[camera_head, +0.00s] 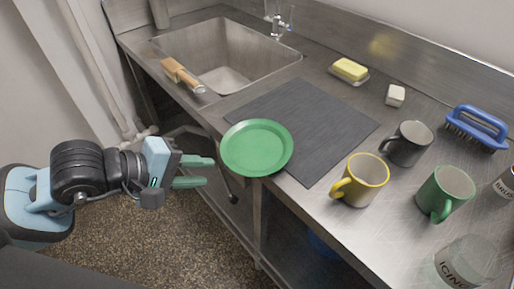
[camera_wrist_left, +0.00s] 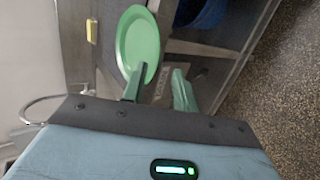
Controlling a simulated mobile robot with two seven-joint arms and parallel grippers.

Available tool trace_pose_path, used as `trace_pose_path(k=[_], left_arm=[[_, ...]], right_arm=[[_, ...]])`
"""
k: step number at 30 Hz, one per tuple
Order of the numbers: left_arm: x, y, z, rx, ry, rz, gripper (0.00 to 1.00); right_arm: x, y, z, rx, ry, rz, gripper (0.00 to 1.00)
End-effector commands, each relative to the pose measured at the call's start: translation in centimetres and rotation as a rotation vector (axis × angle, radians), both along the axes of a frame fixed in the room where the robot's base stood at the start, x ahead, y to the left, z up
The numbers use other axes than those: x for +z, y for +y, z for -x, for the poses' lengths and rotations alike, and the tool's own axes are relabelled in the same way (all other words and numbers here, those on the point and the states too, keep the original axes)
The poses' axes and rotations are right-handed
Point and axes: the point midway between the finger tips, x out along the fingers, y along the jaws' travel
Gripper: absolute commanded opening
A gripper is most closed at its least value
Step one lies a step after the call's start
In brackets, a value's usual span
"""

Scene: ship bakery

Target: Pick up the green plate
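The green plate (camera_head: 257,147) lies at the front edge of the steel counter, partly on the dark mat and partly overhanging the edge. My left gripper (camera_head: 212,171) is just left of the plate in the head view, off the counter's front edge. Its two green fingers are apart, with nothing seen between them. In the left wrist view the plate (camera_wrist_left: 138,40) is beyond the fingertips (camera_wrist_left: 158,82), nearer the left finger. I cannot tell whether a finger touches it. My right gripper is not in view.
The dark mat (camera_head: 305,125) lies behind the plate. A yellow mug (camera_head: 362,180), dark mug (camera_head: 407,145), green mug (camera_head: 445,193) and blue brush (camera_head: 477,127) stand to the right. A sink (camera_head: 225,60) is at the back left, with a wooden-handled brush (camera_head: 182,74) on its front rim.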

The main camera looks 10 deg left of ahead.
Motion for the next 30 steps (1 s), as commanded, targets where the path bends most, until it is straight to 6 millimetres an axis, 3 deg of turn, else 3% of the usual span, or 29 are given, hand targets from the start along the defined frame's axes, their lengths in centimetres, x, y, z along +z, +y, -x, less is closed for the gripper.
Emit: trace_pose_path(k=[8, 24, 30], left_arm=[[0.4, 0.9, -0.7, 0.0, -0.065, -0.084, 0.29], [-1.3, -0.6, -2.5, 0.002, -0.061, -0.078, 0.29], [-2.5, -1.4, -4.4, 0.002, -0.061, -0.075, 0.29]], right_arm=[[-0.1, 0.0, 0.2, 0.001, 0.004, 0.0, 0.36], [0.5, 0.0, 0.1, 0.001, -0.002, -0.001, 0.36], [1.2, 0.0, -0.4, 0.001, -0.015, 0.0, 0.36]])
